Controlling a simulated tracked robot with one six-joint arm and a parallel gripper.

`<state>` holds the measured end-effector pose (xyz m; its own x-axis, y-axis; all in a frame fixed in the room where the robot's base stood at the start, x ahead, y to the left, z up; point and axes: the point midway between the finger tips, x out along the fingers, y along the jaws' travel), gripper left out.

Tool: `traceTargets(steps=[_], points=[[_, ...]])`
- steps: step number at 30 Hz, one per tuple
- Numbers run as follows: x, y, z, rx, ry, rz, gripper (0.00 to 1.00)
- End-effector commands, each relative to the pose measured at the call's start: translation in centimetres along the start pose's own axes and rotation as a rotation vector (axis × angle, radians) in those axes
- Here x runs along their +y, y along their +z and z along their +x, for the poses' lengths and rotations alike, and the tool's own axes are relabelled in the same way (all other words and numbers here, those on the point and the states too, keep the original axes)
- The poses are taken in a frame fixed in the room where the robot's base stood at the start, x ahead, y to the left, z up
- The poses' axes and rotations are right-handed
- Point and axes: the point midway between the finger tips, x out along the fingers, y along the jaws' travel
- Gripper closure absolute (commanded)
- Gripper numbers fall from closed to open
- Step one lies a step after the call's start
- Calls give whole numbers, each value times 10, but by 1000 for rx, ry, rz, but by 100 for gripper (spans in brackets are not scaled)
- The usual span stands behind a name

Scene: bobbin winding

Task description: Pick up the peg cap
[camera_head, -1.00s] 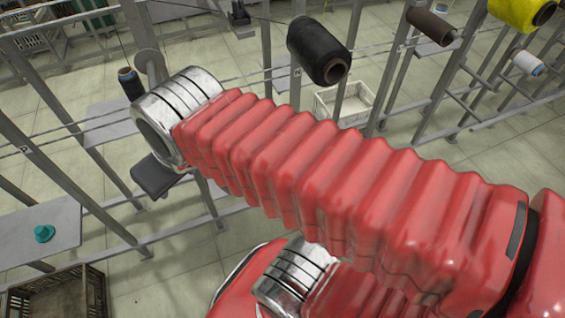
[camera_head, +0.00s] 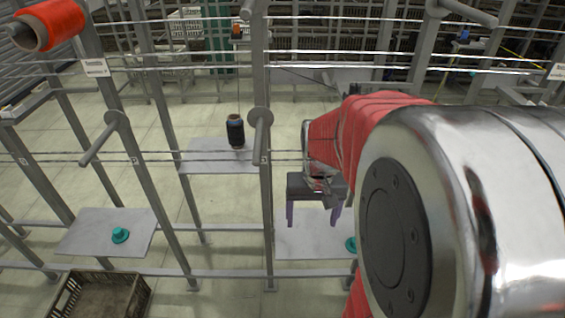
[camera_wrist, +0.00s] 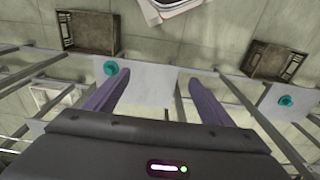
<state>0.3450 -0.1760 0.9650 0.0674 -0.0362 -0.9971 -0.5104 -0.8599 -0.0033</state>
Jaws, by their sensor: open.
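Two small teal peg caps with brims sit on separate grey shelf boards. One (camera_head: 120,235) sits on the left board (camera_head: 85,232) in the head view and at the right in the wrist view (camera_wrist: 286,100). The other (camera_head: 351,244) sits on the middle board (camera_head: 295,240), partly hidden by my arm; it shows in the wrist view (camera_wrist: 110,68) just past the tip of one finger. My gripper (camera_head: 312,222) has two purple fingers spread apart and empty, pointing down above the middle board. In the wrist view the fingers (camera_wrist: 157,78) frame bare board.
Grey posts (camera_head: 264,150) and rails stand around the boards. A peg (camera_head: 262,130) sticks out close to my gripper. A black bobbin (camera_head: 235,132) stands on a farther board, an orange bobbin (camera_head: 48,25) hangs upper left. A brown crate (camera_head: 100,296) is on the floor.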

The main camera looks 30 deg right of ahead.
Motion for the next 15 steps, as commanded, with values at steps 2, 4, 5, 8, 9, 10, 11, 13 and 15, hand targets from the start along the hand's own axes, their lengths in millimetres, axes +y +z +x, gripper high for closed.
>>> traceTargets(steps=[2,4,5,8,9,10,11,13,15], points=[[14,-10,14,-29,4,50,24],[26,-17,26,-49,6,91,24],[31,-21,31,-55,7,109,24],[47,-30,47,-79,10,164,24],[54,-34,53,-88,11,186,24],[58,-36,58,-96,11,203,24],[63,-38,63,-101,12,219,24],[75,-44,75,-116,13,256,24],[86,-49,87,-127,14,295,24]])
